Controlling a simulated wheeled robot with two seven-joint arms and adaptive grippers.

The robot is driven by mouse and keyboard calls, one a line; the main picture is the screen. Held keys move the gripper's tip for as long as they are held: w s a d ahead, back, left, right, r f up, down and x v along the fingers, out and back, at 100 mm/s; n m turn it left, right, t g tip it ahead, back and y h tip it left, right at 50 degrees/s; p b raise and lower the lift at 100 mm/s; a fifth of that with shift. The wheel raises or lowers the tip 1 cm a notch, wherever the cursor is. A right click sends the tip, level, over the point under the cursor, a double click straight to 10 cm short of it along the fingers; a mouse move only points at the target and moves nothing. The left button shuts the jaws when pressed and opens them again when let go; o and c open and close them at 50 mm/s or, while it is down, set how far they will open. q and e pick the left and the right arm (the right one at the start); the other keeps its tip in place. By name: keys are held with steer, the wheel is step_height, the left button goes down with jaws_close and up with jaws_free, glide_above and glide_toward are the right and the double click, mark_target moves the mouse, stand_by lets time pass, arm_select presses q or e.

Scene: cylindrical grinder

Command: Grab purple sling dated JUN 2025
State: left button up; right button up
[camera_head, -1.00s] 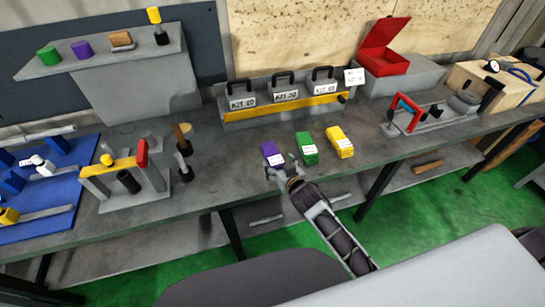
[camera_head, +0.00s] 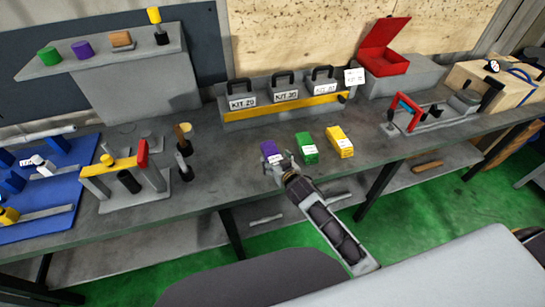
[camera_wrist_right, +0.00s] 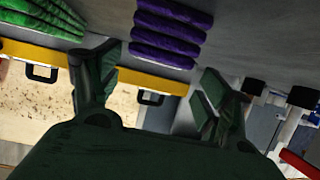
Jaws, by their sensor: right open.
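The purple sling (camera_head: 269,148) lies on the grey bench as a folded bundle with a white tag, left of the green sling (camera_head: 308,155) and the yellow sling (camera_head: 345,148). The tag's date is too small to read. My right gripper (camera_head: 280,163) is open at the purple sling's near end and partly covers it. In the right wrist view, the purple sling (camera_wrist_right: 170,32) shows as stacked folds just beyond and between the open fingers (camera_wrist_right: 158,65), not gripped. The green sling (camera_wrist_right: 42,18) is at upper left there. My left gripper is out of view.
Behind the slings stands a grey rack (camera_head: 232,116) with kit boxes and a yellow bar. A fixture (camera_head: 125,200) stands to the left, and a red-handled device (camera_head: 408,113) to the right. The bench in front of the green and yellow slings is clear.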

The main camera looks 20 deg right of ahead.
mark_target(273, 154)
steer(key=shift+d+x, duration=0.15)
steer(key=shift+x, duration=0.55)
steer(key=shift+d+x, duration=0.15)
steer(key=shift+x, duration=0.6)
steer(key=shift+p+x, duration=0.3)
steer(key=shift+x, duration=0.75)
steer(key=c, duration=1.3)
steer(key=shift+r, duration=0.1)
